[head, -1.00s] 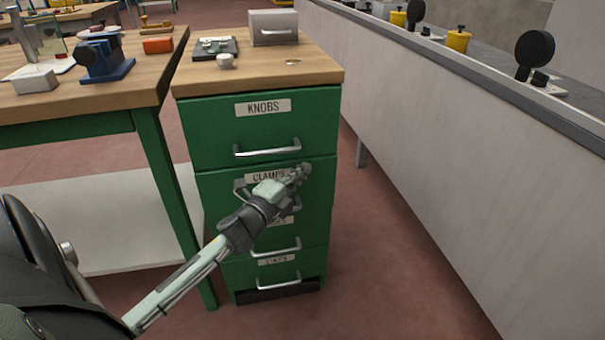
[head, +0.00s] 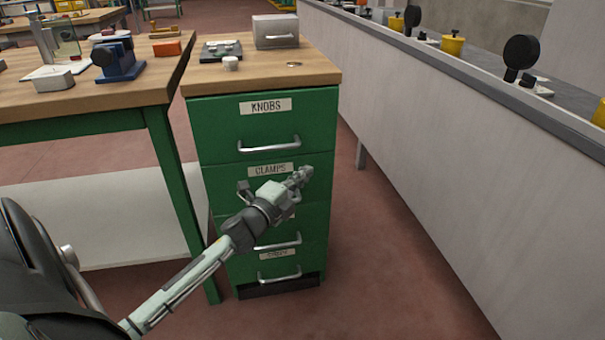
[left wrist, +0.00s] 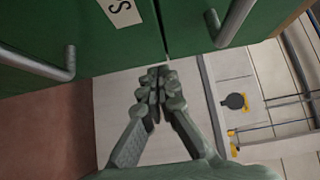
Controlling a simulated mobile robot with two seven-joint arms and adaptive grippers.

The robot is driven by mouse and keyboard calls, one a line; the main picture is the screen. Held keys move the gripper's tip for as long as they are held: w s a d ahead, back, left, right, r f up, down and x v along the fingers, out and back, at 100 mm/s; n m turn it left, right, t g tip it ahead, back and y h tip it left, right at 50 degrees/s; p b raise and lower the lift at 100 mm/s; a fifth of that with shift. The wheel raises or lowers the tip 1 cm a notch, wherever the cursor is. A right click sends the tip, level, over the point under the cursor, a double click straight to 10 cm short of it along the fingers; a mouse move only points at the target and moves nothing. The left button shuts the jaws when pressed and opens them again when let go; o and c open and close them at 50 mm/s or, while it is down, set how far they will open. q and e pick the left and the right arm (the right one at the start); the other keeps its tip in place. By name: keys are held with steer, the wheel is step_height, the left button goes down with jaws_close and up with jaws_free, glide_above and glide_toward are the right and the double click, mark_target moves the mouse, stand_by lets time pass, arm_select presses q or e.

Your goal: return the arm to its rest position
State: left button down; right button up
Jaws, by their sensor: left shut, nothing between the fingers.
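My left arm reaches in from the lower left of the head view. Its gripper (head: 300,178) is in front of the green drawer cabinet (head: 215,150), over the drawer labelled CLAMPS (head: 270,170). In the left wrist view the fingers (left wrist: 158,80) of this gripper are closed together with nothing between them. Two drawer handles show beside them there, one at the left (left wrist: 40,62) and one at the upper right (left wrist: 235,22). The fingers appear apart from both handles. My right gripper is not in view.
The cabinet's drawers look shut, including the one labelled KNOBS (head: 265,107). A wooden-topped workbench (head: 90,94) stands to the left. A long grey machine (head: 430,140) runs along the right. Red floor (head: 370,270) is clear between cabinet and machine.

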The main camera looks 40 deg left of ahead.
arm_select(q)
steer(key=s, duration=0.9)
steer(key=shift+s+d, duration=0.3)
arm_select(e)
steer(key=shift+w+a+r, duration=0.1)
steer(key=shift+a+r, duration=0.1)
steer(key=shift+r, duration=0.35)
arm_select(q)
steer(key=shift+f, duration=0.1)
